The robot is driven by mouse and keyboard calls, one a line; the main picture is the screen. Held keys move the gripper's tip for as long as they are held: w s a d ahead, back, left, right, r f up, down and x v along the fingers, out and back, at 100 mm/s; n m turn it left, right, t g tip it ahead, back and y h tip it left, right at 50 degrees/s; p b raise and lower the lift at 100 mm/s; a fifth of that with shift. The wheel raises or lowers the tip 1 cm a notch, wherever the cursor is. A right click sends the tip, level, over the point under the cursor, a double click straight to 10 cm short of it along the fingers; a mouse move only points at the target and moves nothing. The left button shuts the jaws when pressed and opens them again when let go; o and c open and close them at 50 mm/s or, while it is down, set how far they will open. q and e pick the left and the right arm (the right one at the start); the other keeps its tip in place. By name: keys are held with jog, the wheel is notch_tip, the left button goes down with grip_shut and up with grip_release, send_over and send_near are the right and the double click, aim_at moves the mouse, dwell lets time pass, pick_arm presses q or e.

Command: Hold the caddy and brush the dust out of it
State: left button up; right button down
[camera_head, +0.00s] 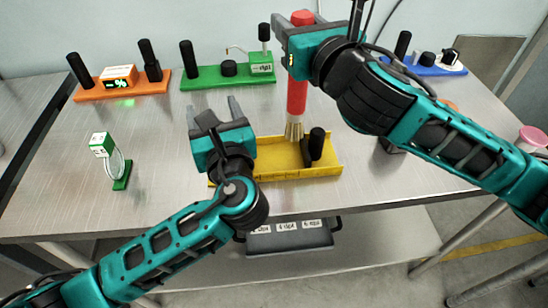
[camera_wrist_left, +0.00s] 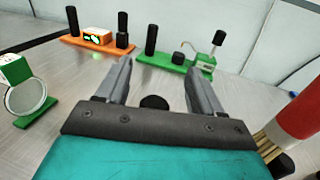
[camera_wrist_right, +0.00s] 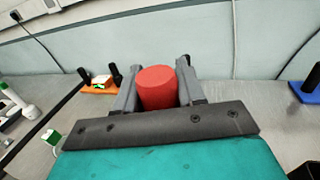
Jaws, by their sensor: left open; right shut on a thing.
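The yellow caddy (camera_head: 270,174) lies near the table's front edge, with a black post (camera_head: 317,143) at its right end. My left gripper (camera_head: 214,108) is open over its left end and hides that part. In the left wrist view a black round top (camera_wrist_left: 153,102) shows between the open jaws, not gripped. My right gripper (camera_head: 303,24) is shut on the brush's red handle (camera_head: 297,95), also seen from above in the right wrist view (camera_wrist_right: 157,87). The brush is upright, its pale bristles (camera_head: 294,131) down at the caddy; I cannot tell whether they touch it. I cannot make out dust.
An orange module (camera_head: 122,90), a green module (camera_head: 230,77) and a blue module (camera_head: 430,66) stand along the back. A small green stand with a round glass (camera_head: 115,165) is at left. A pink-topped container (camera_head: 532,138) is at right.

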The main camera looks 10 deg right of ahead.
pick_arm(q)
jog(key=shift+s, duration=0.1)
jog(key=v, duration=0.9)
dwell(0.6)
dwell(0.5)
